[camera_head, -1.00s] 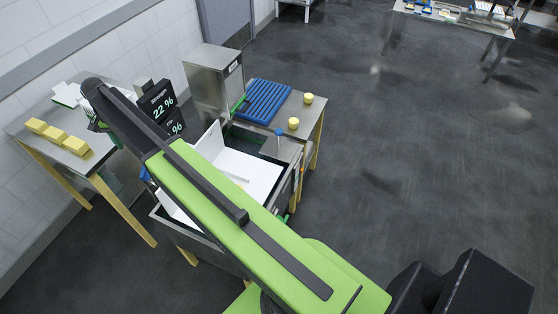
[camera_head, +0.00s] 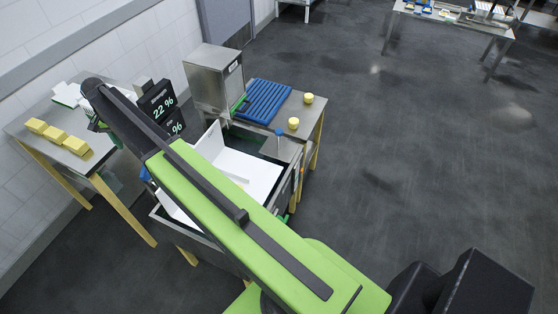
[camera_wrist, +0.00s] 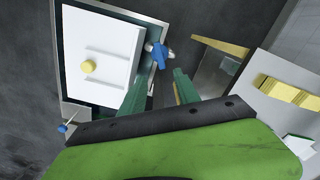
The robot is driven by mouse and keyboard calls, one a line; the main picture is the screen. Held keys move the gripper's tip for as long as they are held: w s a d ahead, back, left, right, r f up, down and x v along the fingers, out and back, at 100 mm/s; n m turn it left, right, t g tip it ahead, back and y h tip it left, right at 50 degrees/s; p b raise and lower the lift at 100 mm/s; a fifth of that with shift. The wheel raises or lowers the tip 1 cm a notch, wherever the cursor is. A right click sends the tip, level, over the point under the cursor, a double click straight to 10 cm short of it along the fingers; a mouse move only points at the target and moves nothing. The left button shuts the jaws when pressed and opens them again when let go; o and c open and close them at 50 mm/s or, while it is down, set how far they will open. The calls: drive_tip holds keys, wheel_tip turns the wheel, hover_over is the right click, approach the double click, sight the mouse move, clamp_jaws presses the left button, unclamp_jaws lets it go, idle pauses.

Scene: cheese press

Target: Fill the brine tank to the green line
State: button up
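The brine tank (camera_head: 158,212) is a steel basin below my arm, with white panels (camera_head: 250,172) in it. My arm hides much of it. In the wrist view the tank (camera_wrist: 58,50) is at upper left, with a white panel (camera_wrist: 100,65) and a yellow cheese (camera_wrist: 88,66) over it. A blue valve handle (camera_wrist: 158,56) is on the tank's right side, just beyond my fingertips. My gripper (camera_wrist: 164,74) is open, with its green fingers apart and nothing between them. I cannot make out the green line or the brine level.
Dark displays (camera_head: 160,105) behind the tank read 22 % and a partly hidden value. A table at left holds yellow blocks (camera_head: 58,135). A table behind the tank holds a steel box (camera_head: 212,80), a blue rack (camera_head: 264,100) and yellow cheeses (camera_head: 293,123).

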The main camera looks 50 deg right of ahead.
drive_tip(key=s+f+n+b, duration=0.2)
drive_tip(key=s+f+b, duration=0.3)
drive_tip(key=s, duration=0.4)
drive_tip(key=s+f+n+b, duration=0.3)
drive_tip(key=s+f+b, duration=0.2)
drive_tip(key=s, duration=0.4)
drive_tip(key=s+f+n+b, duration=0.3)
drive_tip(key=s+f+b, duration=0.2)
drive_tip(key=s, duration=0.4)
drive_tip(key=shift+s+d+f+b, duration=0.2)
drive_tip(key=shift+d+f+b, duration=0.1)
drive_tip(key=shift+s, duration=0.4)
drive_tip(key=shift+c, duration=0.2)
drive_tip(key=shift+s, duration=0.15)
